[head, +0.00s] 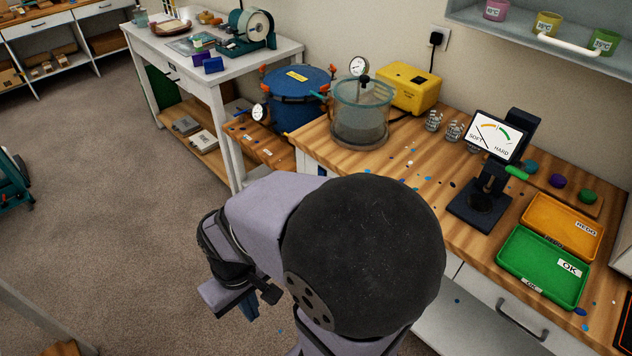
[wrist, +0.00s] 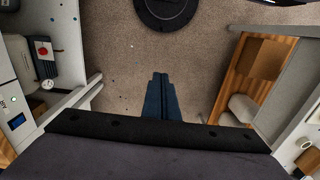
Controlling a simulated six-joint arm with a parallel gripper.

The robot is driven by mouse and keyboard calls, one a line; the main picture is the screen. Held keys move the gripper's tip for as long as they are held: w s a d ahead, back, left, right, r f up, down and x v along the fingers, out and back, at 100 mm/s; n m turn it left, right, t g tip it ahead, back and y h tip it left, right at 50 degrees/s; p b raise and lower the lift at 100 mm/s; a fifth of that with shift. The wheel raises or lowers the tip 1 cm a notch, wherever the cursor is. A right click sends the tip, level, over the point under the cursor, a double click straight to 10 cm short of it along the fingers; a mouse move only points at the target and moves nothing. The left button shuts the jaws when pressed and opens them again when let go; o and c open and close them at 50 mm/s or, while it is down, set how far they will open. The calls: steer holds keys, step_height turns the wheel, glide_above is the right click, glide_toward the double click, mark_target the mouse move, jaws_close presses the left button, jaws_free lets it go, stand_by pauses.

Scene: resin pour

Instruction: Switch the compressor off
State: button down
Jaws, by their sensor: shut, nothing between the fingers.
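No thing in view is clearly labelled as the compressor. In the wrist view, a dark unit with a red round part (wrist: 43,50) and a small gauge (wrist: 47,84) below it is at the left edge; it may be the compressor, but its switch is not clear. My gripper (wrist: 160,76) has its blue fingers together and empty, over bare carpet, apart from that unit. In the head view my gripper (head: 248,306) hangs low left of my arm, off the bench, over the floor.
Carpet (head: 110,200) is free at left.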

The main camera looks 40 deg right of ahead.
steer(key=s+d+f+g+b, duration=0.1)
steer(key=s+f+g+b, duration=0.2)
steer(key=f+b, duration=1.75)
steer(key=w+d+f+n+h+b, duration=0.1)
steer(key=w+d+f+b, duration=0.25)
steer(key=f, duration=0.45)
steer(key=w+d+f+n+g+h+b, duration=0.1)
steer(key=w+d+f+h+b, duration=0.2)
steer(key=f, duration=0.4)
steer(key=w+d+f+n+b, duration=0.1)
steer(key=w+d+f+b, duration=0.25)
steer(key=f, duration=0.45)
steer(key=w+d+r+n+t+h+b, duration=0.1)
steer(key=w+d+r+h, duration=0.25)
steer(key=w+d, duration=0.4)
steer(key=w+d+r+n+t+h, duration=0.1)
steer(key=w+d+r+h, duration=0.1)
steer(key=w+d+h, duration=0.35)
steer(key=w+d+r+m+t+h, duration=0.1)
steer(key=w+d+r+m+h, duration=0.1)
steer(key=r, duration=0.8)
steer(key=w+d+r+m+t+h, duration=0.1)
steer(key=w+d+r+m+h, duration=0.2)
steer(key=r, duration=0.8)
steer(key=w+d+h, duration=0.1)
steer(key=w+d, duration=0.1)
steer(key=w, duration=0.1)
steer(key=shift+w+r, duration=0.2)
